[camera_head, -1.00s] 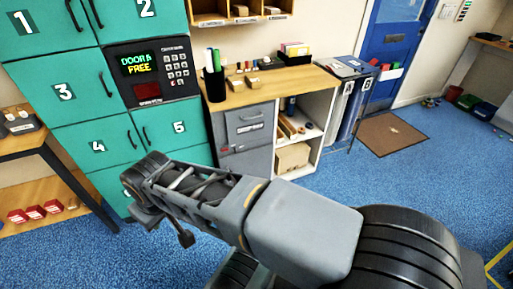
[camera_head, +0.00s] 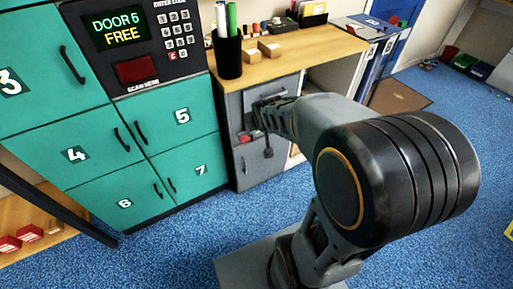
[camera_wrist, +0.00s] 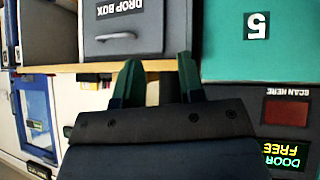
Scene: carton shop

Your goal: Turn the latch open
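The grey drop box cabinet (camera_head: 234,104) stands under the wooden counter, right of the green lockers. My gripper (camera_head: 258,108) is in front of its upper part and hides much of it. In the wrist view, which is upside down, the drop box front (camera_wrist: 150,22) shows its label and a grey handle (camera_wrist: 115,36). My two fingers (camera_wrist: 158,82) are spread apart with nothing between them. A small red mark (camera_head: 243,138) shows on the cabinet beside my gripper. I cannot make out a latch for certain.
The green lockers (camera_head: 88,103) and keypad panel (camera_head: 140,45) stand at the left. The wooden counter (camera_head: 300,50) carries a black pen cup (camera_head: 229,58) and small boxes (camera_head: 268,48). An open white shelf is right of the cabinet, partly behind my arm. Blue floor (camera_head: 180,245) is clear in front.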

